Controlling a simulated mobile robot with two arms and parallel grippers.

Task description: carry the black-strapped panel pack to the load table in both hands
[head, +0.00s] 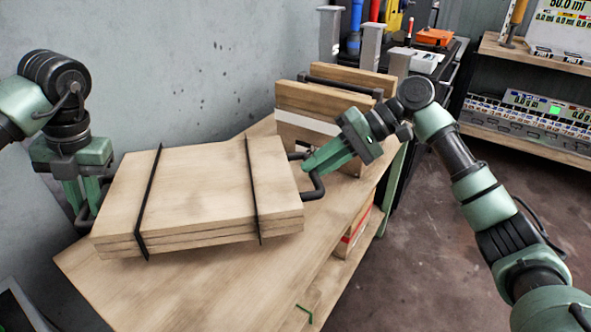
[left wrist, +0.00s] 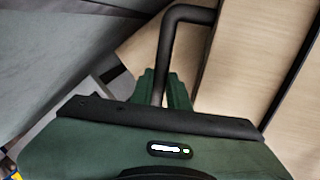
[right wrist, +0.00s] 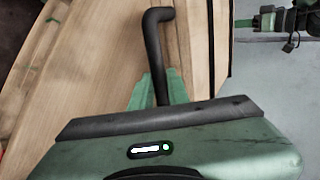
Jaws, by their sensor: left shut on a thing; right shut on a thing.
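The black-strapped panel pack (head: 200,190) is a stack of pale wooden panels with two black straps and a black handle at each end. It is over the wooden table (head: 215,285); I cannot tell whether it rests on it or hangs just above. My left gripper (head: 88,215) is shut on the pack's left handle, which shows in the left wrist view (left wrist: 166,55). My right gripper (head: 308,168) is shut on the right handle (head: 318,188), also seen in the right wrist view (right wrist: 153,50). The fingertips are partly hidden.
Another wooden pack (head: 320,105) with a white band and black handle stands upright behind my right gripper. A grey wall (head: 150,70) runs behind the table. Shelves with instruments (head: 530,125) stand at the right. The floor (head: 500,200) at the right is open.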

